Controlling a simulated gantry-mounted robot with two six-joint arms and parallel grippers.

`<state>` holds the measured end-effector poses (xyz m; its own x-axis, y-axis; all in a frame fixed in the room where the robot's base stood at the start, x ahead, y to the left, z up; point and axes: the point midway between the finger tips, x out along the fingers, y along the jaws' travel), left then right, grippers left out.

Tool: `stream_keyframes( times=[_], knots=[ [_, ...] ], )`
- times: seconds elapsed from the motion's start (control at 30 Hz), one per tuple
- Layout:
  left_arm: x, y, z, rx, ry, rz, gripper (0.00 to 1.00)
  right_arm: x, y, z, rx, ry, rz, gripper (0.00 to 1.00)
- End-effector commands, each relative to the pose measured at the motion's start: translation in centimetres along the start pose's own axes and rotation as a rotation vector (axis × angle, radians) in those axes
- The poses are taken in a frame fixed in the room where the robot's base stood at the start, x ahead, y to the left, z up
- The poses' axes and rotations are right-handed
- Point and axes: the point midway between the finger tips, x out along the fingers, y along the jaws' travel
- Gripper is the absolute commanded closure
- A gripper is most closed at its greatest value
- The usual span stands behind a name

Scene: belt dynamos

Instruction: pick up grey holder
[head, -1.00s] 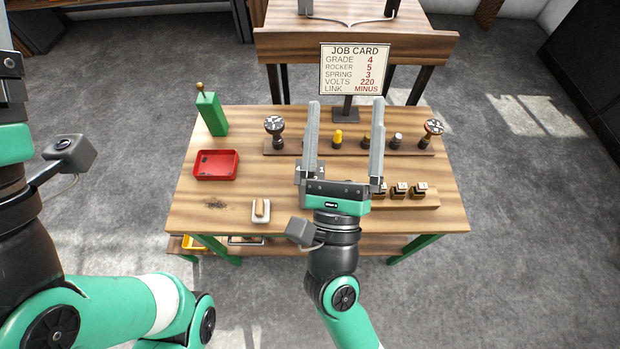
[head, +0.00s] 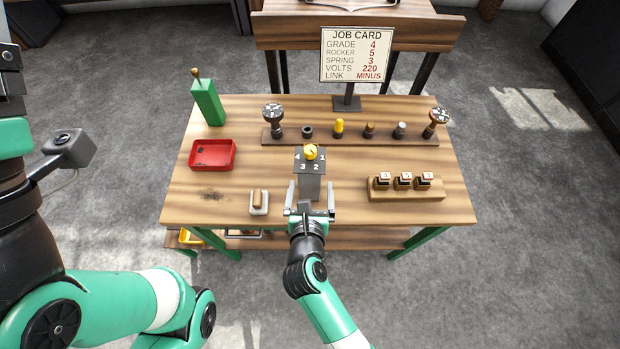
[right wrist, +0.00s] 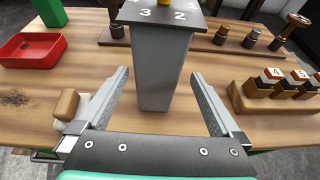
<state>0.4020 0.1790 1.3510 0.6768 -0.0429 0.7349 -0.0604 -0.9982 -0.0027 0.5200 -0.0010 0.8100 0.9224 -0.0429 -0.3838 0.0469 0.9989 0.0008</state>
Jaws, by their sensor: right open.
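A small holder with a grey top (head: 399,131) stands in the long wooden rack at the back of the table, toward its right end. It also shows in the right wrist view (right wrist: 251,38). My right gripper (head: 311,185) is open and empty at the front of the table, well short of that rack. A tall grey pedestal (head: 310,186) with a numbered top and a yellow knob stands just ahead of it. In the right wrist view the fingers appear on either side of the pedestal's lower part. My left gripper is out of view.
The long rack (head: 289,143) also holds a dark, a yellow and a brass-coloured piece, with a round-headed tool at each end. A block (head: 406,194) with three numbered pieces is at right.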

Motion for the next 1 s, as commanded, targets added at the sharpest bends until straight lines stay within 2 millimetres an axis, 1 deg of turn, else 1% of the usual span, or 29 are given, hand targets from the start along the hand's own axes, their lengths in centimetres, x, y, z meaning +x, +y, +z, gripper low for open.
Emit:
stream_keyframes(
  times=[0.1, 0.27, 0.4, 0.63, 0.67, 0.7, 0.77, 0.8, 0.87, 1.0],
  knots=[
    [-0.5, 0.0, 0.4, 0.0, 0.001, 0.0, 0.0, 0.6, 0.1, -0.1, 0.001, -0.001, 0.0, 0.0],
    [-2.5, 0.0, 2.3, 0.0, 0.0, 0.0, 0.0, 3.3, 0.3, -0.5, 0.001, -0.003, -0.002, 0.0],
    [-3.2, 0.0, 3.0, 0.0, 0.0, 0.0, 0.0, 5.0, 0.3, -0.1, 0.0, -0.002, -0.001, 0.0],
    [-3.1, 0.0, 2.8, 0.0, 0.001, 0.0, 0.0, 5.1, 0.4, 0.2, -0.001, -0.001, 0.0, 0.0],
    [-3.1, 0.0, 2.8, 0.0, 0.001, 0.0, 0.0, 5.1, 0.4, 0.2, -0.001, -0.001, 0.0, 0.02],
    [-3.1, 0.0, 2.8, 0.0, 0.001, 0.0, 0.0, 5.1, 0.4, 0.2, -0.001, -0.001, 0.0, 0.09],
    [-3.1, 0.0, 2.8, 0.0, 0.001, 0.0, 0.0, 5.1, 0.4, 0.2, -0.001, -0.001, 0.0, 0.2],
    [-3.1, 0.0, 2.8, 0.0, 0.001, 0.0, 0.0, 5.1, 0.4, 0.2, -0.001, -0.001, 0.0, 0.27],
    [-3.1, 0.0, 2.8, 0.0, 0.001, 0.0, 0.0, 5.1, 0.4, 0.2, -0.001, -0.001, 0.0, 0.38],
    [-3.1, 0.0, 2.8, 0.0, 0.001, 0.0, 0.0, 5.1, 0.4, 0.2, -0.001, -0.001, 0.0, 0.63]
  ],
)
